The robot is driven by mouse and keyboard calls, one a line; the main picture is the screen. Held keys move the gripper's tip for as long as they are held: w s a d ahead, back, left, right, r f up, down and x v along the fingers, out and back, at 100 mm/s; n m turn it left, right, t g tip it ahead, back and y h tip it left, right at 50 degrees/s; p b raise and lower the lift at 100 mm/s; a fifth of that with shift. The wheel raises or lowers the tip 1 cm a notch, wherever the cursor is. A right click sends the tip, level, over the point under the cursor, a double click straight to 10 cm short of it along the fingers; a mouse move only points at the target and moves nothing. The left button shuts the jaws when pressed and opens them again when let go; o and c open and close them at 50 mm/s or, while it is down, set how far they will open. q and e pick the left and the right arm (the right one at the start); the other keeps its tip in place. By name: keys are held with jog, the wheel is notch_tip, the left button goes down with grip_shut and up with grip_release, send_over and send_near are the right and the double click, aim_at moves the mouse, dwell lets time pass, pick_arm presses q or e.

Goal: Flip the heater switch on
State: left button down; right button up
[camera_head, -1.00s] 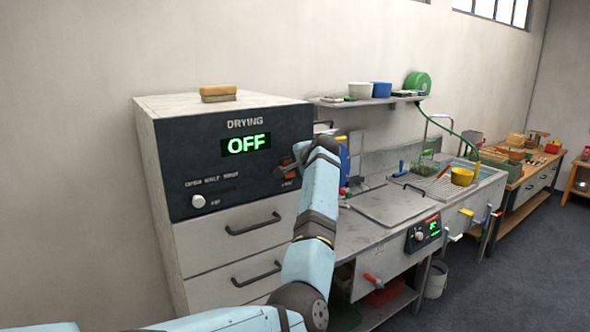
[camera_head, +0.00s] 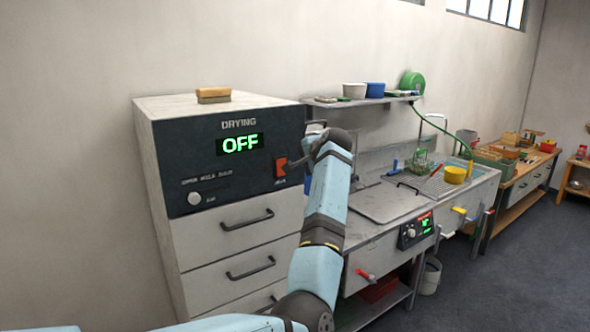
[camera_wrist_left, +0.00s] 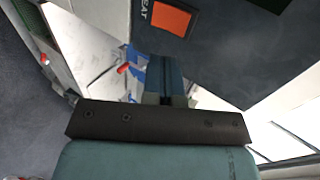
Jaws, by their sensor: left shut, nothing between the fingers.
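The orange heater switch (camera_head: 280,168) sits on the dark front panel of the drying cabinet (camera_head: 163,172). The green display (camera_head: 240,144) above it reads OFF. In the left wrist view the switch (camera_wrist_left: 171,19) shows at the top, with part of its label, "EAT", beside it. My left gripper (camera_head: 291,165) is just right of the switch in the head view, partly hidden by its own wrist. In the wrist view the left fingers (camera_wrist_left: 166,62) are shut and empty, apart from the switch. My right gripper is not in view.
A white knob (camera_head: 194,198) is at the panel's lower left. A wooden-backed brush (camera_head: 213,95) lies on top of the cabinet. A steel counter (camera_head: 385,205) and a shelf (camera_head: 360,101) with containers stand to the right.

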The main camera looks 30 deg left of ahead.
pick_arm(q)
jog(key=v, duration=0.4)
jog(key=shift+d+r+b, duration=0.2)
jog(key=shift+r+b, duration=0.1)
jog(key=shift+b, duration=0.1)
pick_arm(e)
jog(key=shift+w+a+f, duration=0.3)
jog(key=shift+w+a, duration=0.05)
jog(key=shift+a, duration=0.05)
pick_arm(q)
jog(key=shift+a, duration=0.1)
